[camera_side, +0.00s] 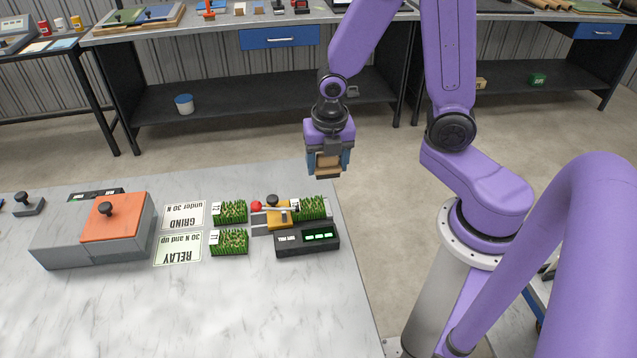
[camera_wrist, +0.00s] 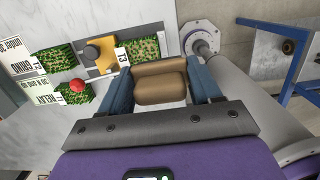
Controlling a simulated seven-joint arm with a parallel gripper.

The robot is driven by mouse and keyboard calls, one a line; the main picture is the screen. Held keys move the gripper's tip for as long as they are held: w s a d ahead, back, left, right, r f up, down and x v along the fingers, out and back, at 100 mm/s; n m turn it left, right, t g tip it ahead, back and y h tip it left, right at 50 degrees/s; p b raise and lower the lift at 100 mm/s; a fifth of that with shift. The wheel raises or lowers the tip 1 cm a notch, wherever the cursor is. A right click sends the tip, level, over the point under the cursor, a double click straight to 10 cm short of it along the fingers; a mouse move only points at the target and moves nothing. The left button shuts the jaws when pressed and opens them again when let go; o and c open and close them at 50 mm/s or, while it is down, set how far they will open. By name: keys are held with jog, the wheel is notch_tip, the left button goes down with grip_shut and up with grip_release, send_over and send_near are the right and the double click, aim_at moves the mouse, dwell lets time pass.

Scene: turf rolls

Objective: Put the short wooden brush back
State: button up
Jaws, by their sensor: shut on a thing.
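My gripper (camera_side: 328,166) is shut on the short wooden brush (camera_side: 327,160), a small brown block. It holds the brush in the air near the right edge of the marble-topped table. In the wrist view the brush (camera_wrist: 160,82) sits between the two blue fingers, with its rounded brown body showing. Any bristles are hidden. No empty place for the brush can be made out for certain in either view.
A yellow device (camera_side: 280,215) with a black knob holds turf T3 (camera_side: 311,207). A display box (camera_side: 307,240) stands in front. A grey box with an orange lid (camera_side: 115,218) stands at left.

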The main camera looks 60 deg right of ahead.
jog(key=d+r, duration=0.1)
jog(key=d, duration=0.2)
send_over(296, 176)
jog(key=f, duration=0.9)
jog(key=shift+s+a+f, duration=0.1)
jog(key=shift+s+a, duration=0.05)
jog(key=shift+s, duration=0.05)
jog(key=shift+w+f, duration=0.15)
jog(key=shift+f, duration=1.55)
jog(key=shift+f, duration=0.15)
jog(key=o, duration=1)
